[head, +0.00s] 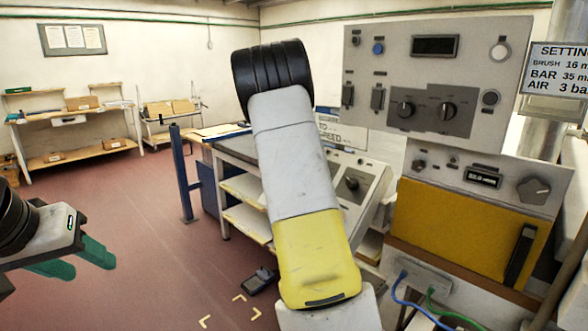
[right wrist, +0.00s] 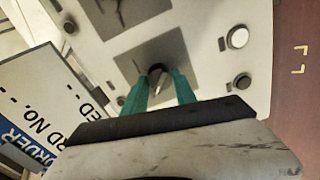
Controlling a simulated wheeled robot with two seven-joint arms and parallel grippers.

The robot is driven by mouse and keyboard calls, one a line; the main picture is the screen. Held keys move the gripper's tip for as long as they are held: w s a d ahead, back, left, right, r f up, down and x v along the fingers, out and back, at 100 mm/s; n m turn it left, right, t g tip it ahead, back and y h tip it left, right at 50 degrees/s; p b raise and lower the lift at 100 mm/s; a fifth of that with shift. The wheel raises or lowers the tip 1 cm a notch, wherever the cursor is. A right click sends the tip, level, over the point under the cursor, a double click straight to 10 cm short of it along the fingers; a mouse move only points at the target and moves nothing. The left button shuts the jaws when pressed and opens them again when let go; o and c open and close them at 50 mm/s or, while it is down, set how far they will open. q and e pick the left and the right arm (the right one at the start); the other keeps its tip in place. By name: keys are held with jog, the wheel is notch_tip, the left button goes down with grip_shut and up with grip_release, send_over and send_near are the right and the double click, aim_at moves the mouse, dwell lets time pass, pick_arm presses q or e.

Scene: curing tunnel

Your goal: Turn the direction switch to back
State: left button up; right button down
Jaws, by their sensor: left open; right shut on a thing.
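In the right wrist view, my right gripper (right wrist: 159,88) has its two green fingers on either side of a dark rotary knob (right wrist: 157,72) with a pale pointer line. It is shut on this knob, which sits on a dark square plate of a pale panel. I take it for the direction switch; no position labels are readable. In the head view, my right arm hides this gripper and much of the sloped console (head: 372,207). A dark knob (head: 352,183) shows on that console; I cannot tell if it is the same one. My left gripper (head: 80,260) is open and empty at the lower left.
An upright panel (head: 390,60) with knobs and buttons stands behind at the right, above a yellow-fronted box (head: 465,228). A white button (right wrist: 238,38) and a dark button (right wrist: 242,81) sit beside the gripped knob. Printed cards (right wrist: 40,110) are at its left. The floor at left is clear.

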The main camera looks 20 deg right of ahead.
jog(key=c, duration=1)
grip_release()
jog(key=v, duration=0.8)
jog(key=shift+f, duration=0.1)
